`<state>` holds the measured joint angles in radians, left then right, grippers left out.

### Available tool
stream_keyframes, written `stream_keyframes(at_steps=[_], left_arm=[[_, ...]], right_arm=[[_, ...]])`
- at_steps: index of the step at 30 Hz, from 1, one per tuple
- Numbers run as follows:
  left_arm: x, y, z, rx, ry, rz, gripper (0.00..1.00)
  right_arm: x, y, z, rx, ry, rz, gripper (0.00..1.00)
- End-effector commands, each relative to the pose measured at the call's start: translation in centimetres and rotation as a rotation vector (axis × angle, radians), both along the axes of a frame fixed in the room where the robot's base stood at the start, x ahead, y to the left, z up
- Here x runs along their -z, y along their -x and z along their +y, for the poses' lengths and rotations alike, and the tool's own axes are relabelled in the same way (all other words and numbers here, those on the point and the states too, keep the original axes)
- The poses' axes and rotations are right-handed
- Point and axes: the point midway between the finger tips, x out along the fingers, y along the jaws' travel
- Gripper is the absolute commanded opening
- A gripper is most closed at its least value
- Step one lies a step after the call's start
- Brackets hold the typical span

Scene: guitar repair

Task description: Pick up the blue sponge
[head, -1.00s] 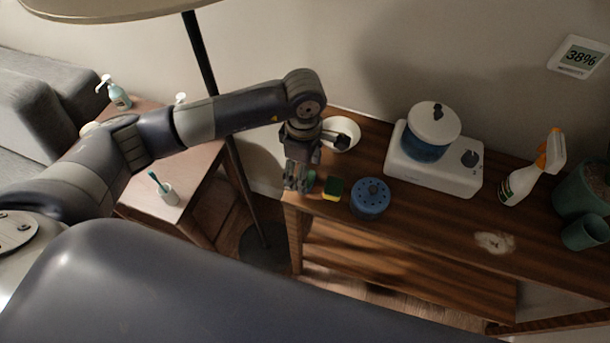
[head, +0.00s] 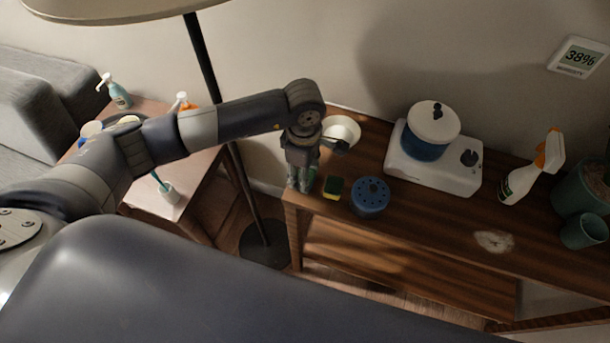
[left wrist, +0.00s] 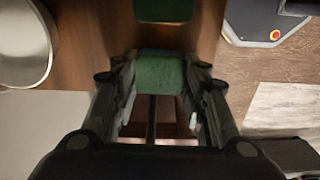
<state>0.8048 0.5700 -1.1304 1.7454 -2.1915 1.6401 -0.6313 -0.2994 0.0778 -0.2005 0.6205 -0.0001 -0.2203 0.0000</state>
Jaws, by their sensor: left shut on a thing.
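My left gripper (head: 301,178) points down over the left end of the wooden shelf. In the left wrist view my left gripper (left wrist: 160,95) is shut on a dark green sponge-like block (left wrist: 160,72), which looks green rather than blue. A bit of this block (head: 312,177) shows beside the fingers in the head view. I cannot tell whether it touches the shelf top. A separate yellow and green sponge (head: 333,188) lies just to the right; its green face (left wrist: 165,9) shows in the left wrist view. My right gripper is not in view.
A white bowl (head: 342,129) sits behind the gripper. A blue round holder with holes (head: 370,197) stands right of the sponges. Farther right are a white appliance (head: 433,167), a spray bottle (head: 529,173) and a pale stain (head: 494,240). A lamp pole (head: 226,135) stands left of the shelf.

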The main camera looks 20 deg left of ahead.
Motion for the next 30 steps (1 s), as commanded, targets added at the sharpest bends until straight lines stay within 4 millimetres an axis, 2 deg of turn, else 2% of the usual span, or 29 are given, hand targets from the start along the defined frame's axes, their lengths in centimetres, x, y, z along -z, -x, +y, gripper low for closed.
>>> stream_keyframes(at_steps=[8, 14, 30], left_arm=[[-0.8, -0.1, 0.0, 0.0, 0.001, -0.003, 0.35], [-3.5, 0.1, 0.0, 0.003, -0.001, -0.004, 0.35], [-4.4, 12.6, 0.0, 0.005, -0.001, 0.001, 0.35]], right_arm=[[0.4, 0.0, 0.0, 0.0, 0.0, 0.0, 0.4], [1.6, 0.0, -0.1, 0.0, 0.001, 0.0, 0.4], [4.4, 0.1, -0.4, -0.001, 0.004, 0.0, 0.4]])
